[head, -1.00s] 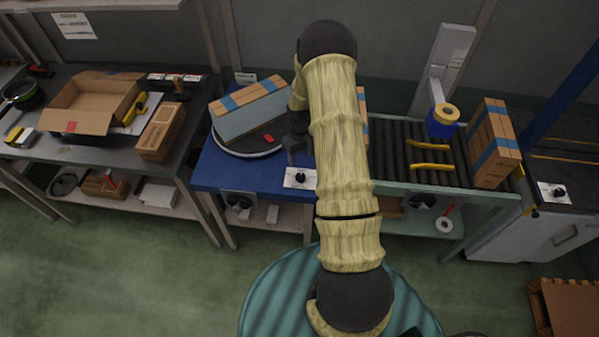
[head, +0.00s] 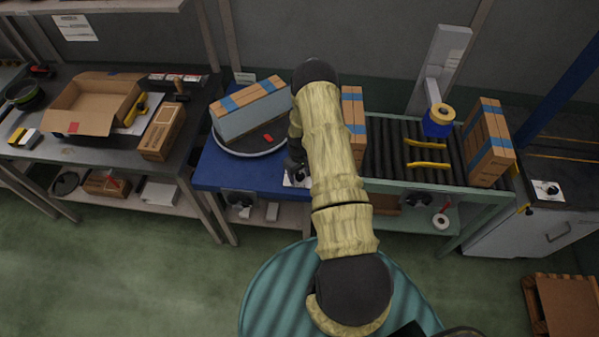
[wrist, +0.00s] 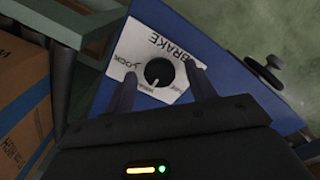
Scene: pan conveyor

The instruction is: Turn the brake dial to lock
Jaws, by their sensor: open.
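The brake dial (wrist: 158,72) is a round black knob on a white plate (wrist: 133,55) marked BRAKE, with LOCK lettering at one side, in the wrist view. A white pointer mark shows at the knob's lower edge, away from the LOCK word. My gripper (wrist: 158,88) is open, with one dark finger on each side of the knob in the picture. I cannot tell whether the fingers touch it. In the head view the white plate (head: 289,181) on the blue table (head: 215,178) is partly hidden by my gripper and arm.
A turntable (head: 232,150) with a box (head: 250,110) stands behind the dial. A roller conveyor (head: 388,150) with boxes lies to the right. A second dial plate (head: 548,190) sits at far right. A cluttered grey bench (head: 60,140) stands at left.

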